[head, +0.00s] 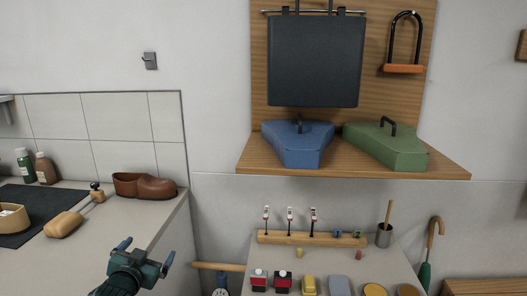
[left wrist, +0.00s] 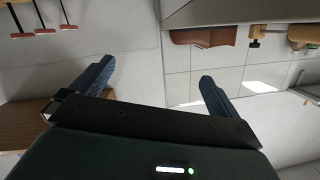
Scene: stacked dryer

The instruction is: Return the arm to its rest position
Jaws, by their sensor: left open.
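My left gripper (head: 146,253) is low in the head view, left of centre, beside the front edge of the left counter (head: 120,215). Its two blue fingers are spread apart with nothing between them. In the left wrist view the same open fingers (left wrist: 156,76) stand wide apart, with only wall and tiles behind them. Most of my left arm is below the frame. My right gripper is in neither view. No dryer can be made out.
A lower table (head: 395,262) carries several small items. A wooden shelf (head: 260,165) above holds a blue case (head: 298,146) and a green case (head: 385,148).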

